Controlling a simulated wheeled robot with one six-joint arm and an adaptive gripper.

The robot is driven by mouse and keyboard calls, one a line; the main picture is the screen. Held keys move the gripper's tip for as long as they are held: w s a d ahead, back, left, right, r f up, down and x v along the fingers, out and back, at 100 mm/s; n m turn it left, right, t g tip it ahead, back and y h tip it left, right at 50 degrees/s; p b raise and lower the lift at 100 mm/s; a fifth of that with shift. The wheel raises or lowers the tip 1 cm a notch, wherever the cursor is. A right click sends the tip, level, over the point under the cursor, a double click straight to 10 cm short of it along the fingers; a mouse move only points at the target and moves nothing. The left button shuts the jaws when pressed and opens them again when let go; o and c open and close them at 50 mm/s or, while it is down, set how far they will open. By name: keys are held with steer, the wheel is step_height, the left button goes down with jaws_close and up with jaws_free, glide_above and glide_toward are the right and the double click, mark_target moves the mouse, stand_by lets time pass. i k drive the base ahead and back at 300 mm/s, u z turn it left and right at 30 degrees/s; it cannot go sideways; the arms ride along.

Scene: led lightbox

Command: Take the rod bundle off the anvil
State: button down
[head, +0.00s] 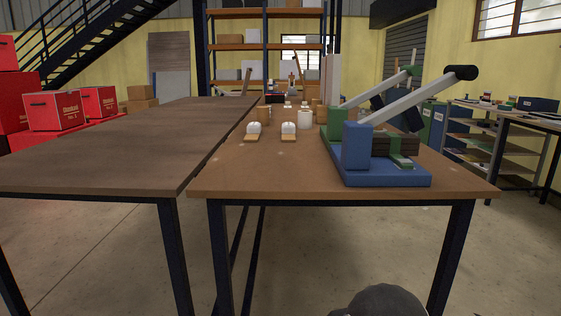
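A blue and green lever device stands at the right end of the near table. It has a flat blue base (385,178), a blue block at its front left and pale lever bars, one with a black knob. The blue block hides the bundle's left end. My gripper's fingers are not in view; only a dark rounded shape shows at the bottom edge.
The near table (255,180) is bare at its front left. White rounded items on small wooden blocks (288,133) and several other items stand farther back. A long dark table (100,150) adjoins on the left. Red boxes (55,110) stand far left; shelving is at right.

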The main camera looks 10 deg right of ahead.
mark_target(393, 145)
steer(key=u, duration=2.45)
steer(key=k, duration=2)
steer(key=z, duration=2.2)
